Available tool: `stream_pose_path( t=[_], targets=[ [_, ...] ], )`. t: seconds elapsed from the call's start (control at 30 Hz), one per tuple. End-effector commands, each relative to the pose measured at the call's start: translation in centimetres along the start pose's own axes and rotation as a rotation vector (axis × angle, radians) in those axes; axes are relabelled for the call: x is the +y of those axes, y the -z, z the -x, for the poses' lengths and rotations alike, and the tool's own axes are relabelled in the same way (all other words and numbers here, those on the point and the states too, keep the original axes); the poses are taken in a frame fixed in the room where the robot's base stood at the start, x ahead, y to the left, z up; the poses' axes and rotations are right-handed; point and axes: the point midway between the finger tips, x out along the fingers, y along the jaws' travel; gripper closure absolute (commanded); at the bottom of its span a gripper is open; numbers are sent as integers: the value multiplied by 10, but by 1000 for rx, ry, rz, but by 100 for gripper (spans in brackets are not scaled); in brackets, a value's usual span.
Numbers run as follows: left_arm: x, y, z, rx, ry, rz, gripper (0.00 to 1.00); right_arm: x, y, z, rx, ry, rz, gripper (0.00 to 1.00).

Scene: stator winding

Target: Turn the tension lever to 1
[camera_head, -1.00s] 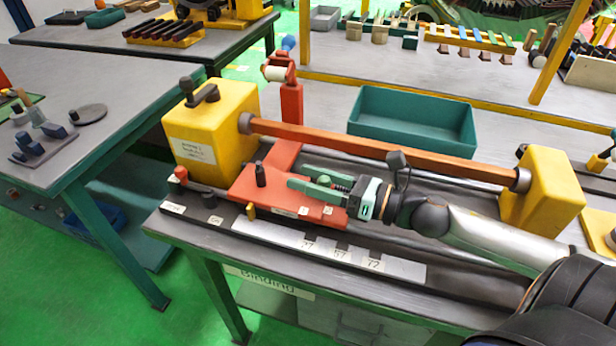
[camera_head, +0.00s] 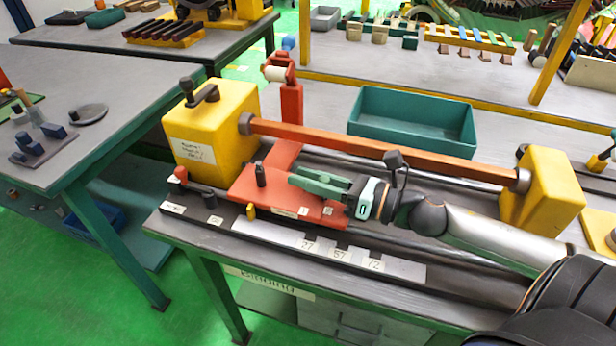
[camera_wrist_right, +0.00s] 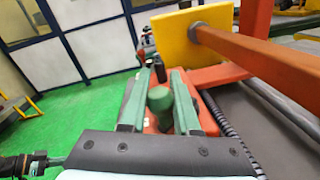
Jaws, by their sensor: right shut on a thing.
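A red carriage (camera_head: 246,183) sits on the rails of the winding bench, with small number labels along its front edge. A green knob (camera_wrist_right: 159,100), which looks like the tension lever's grip, stands on it between the fingers of my right gripper (camera_wrist_right: 158,88). In the head view my right gripper (camera_head: 312,180) reaches in from the right, low over the carriage, and its fingers are closed around the knob, mostly hiding it. The lever's exact setting cannot be read. A black upright handle (camera_head: 261,174) stands beyond the fingertips.
A yellow headstock (camera_head: 214,140) with a black crank stands to the left and a yellow block (camera_head: 541,195) to the right. An orange-brown bar (camera_head: 390,152) joins them behind my gripper. A teal tray (camera_head: 412,122) lies behind it. A red post (camera_head: 291,100) rises from the carriage's back.

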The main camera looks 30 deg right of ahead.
Motion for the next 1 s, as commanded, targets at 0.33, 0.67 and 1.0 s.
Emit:
stream_pose_path(
  t=[0.33, 0.67, 1.0],
  targets=[
    [0, 1, 1, 0, 0, 0, 100, 1, -1, 0, -4, 9, -1, 100],
    [-5, 10, 12, 4, 13, 1, 100, 2, -4, -5, -51, 149, -6, 100],
    [-5, 24, 31, 0, 18, 3, 100, 0, -5, -14, -132, 411, -8, 100]
  ],
)
